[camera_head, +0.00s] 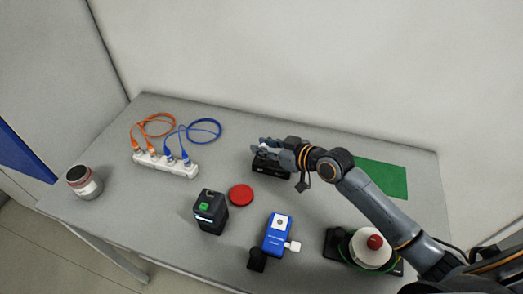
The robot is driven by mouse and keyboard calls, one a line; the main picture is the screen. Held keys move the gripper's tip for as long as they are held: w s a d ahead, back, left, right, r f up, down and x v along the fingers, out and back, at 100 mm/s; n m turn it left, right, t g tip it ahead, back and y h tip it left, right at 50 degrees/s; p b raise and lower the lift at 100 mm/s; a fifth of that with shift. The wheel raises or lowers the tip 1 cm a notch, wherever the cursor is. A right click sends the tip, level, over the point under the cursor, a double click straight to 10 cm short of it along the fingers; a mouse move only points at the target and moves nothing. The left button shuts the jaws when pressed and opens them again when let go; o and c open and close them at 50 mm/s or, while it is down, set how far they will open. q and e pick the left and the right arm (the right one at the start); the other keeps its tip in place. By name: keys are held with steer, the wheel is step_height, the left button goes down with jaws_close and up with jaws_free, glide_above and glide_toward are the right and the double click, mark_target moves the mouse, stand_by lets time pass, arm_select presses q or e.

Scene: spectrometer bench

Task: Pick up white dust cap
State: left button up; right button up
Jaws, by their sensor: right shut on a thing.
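My right gripper (268,147) reaches in from the right over a black box near the back middle of the table. It is shut on a small whitish thing at its fingertips, which looks like the white dust cap (263,151); the fingers hide most of it. I cannot tell whether the cap touches the black box (268,168) below. My left gripper is not in view.
A white strip (165,166) with orange and blue cables stands at the left. A red disc (241,195), a black device (210,211) and a blue device (277,234) with a white side knob are in front. A green mat (381,178) lies right. A jar (84,182) stands far left.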

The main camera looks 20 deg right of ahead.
steer(key=s+r+b, duration=0.2)
steer(key=s+r, duration=0.4)
steer(key=s, duration=0.5)
steer(key=shift+a+r, duration=0.15)
steer(key=shift+a, duration=0.25)
